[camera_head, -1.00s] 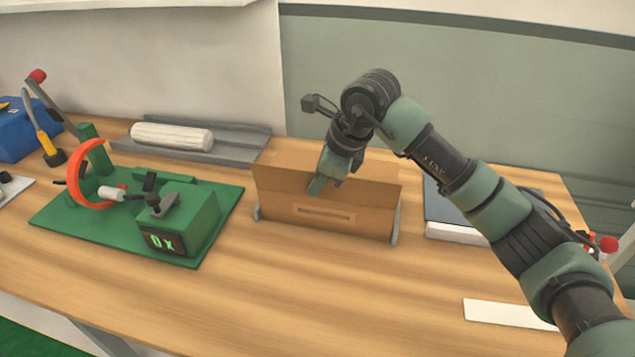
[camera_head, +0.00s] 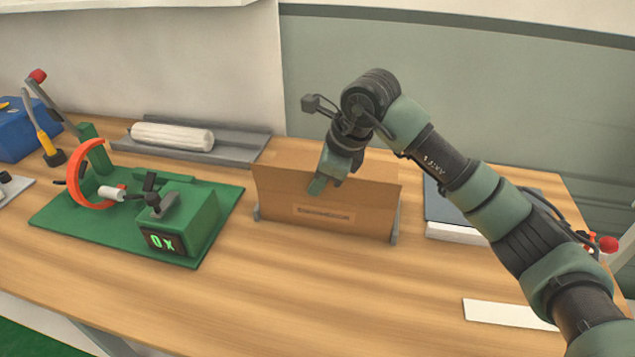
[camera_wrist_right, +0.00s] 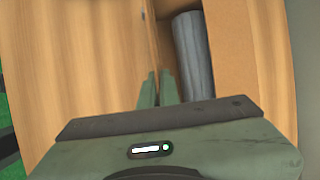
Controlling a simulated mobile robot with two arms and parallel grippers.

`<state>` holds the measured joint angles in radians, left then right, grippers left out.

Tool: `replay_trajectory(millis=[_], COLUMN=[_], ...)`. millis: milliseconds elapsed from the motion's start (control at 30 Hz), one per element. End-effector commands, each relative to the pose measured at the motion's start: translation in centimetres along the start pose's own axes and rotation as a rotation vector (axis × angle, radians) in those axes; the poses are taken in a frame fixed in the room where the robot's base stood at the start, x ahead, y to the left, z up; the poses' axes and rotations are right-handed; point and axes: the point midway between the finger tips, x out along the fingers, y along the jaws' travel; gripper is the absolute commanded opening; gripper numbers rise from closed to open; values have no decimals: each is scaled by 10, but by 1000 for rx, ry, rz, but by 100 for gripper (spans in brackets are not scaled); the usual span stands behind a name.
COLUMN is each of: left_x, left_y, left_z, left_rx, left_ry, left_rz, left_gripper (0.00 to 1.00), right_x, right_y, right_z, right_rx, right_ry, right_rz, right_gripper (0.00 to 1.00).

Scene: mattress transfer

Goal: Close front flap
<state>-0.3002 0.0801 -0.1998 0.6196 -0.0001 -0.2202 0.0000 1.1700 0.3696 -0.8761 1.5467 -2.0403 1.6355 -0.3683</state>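A grey rolled object (camera_wrist_right: 193,55) lies inside the box, next to the fingers. The arm hides part of the box top. My left gripper is not in view.
A green fixture (camera_head: 190,222) with an orange ring (camera_head: 75,190) stands left of the box. A white roll (camera_head: 172,136) lies on a grey tray (camera_head: 225,157) behind. A dark flat item (camera_head: 435,208) is at the right. The table front is mostly clear.

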Motion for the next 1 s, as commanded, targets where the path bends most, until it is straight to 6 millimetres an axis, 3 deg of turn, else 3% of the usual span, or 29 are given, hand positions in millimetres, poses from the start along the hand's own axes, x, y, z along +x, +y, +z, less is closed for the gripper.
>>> replay_trajectory(millis=[467,1000], left_x=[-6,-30], left_y=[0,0], left_z=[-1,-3], left_rx=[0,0], left_ry=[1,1], left_rz=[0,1], left_gripper=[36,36], right_x=[-2,2], right_y=[-3,-20], right_z=[0,-1], right_rx=[20,163], right_ry=[1,0], right_rz=[46,382], right_gripper=[0,0])
